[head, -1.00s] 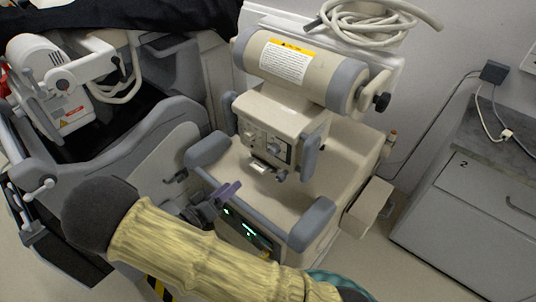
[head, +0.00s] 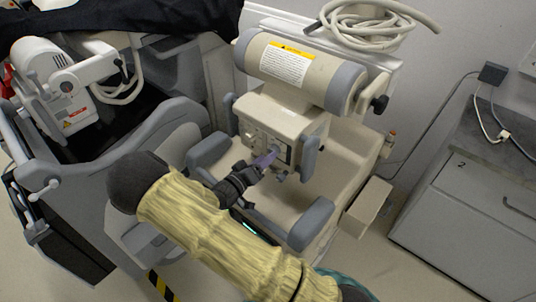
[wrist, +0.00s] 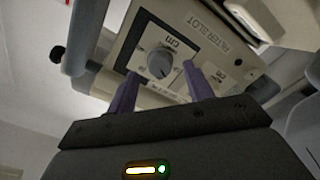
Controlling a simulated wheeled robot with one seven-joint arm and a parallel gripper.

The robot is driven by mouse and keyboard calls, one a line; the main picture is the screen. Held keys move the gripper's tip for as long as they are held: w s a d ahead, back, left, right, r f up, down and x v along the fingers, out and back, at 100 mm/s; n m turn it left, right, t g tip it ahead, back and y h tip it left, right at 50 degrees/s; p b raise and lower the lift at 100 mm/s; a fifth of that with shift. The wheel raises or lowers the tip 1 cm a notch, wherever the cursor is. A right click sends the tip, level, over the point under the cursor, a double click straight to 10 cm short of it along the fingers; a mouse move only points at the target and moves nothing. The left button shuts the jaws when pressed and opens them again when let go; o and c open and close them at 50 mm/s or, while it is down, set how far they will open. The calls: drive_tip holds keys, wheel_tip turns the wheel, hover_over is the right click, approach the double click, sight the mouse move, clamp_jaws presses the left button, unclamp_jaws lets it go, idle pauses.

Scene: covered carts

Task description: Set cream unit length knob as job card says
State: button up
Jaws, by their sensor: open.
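The cream unit (head: 285,118) stands on its cart with a control panel on its front. In the wrist view a round grey knob (wrist: 160,62) sits on a light plate marked "cm", with a "FILTER SLOT" label beside it. My gripper (head: 270,158) is at the panel in the head view. In the wrist view its two purple fingers (wrist: 163,88) are open, pointing at the panel, one either side of the knob's lower area. I cannot tell whether they touch it. In the head view the knob is mostly hidden behind the fingers. No job card is readable.
A cream cylinder (head: 300,72) with a yellow-topped label lies above the unit. Grey padded bumpers (head: 311,225) edge the cart in front. A white machine (head: 50,80) stands at the left, and a grey cabinet (head: 480,215) marked 2 is at the right.

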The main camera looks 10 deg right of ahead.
drive_tip(key=shift+x, duration=1.2)
drive_tip(key=shift+c, duration=0.2)
drive_tip(key=c, duration=0.9)
drive_tip(key=shift+c, duration=0.2)
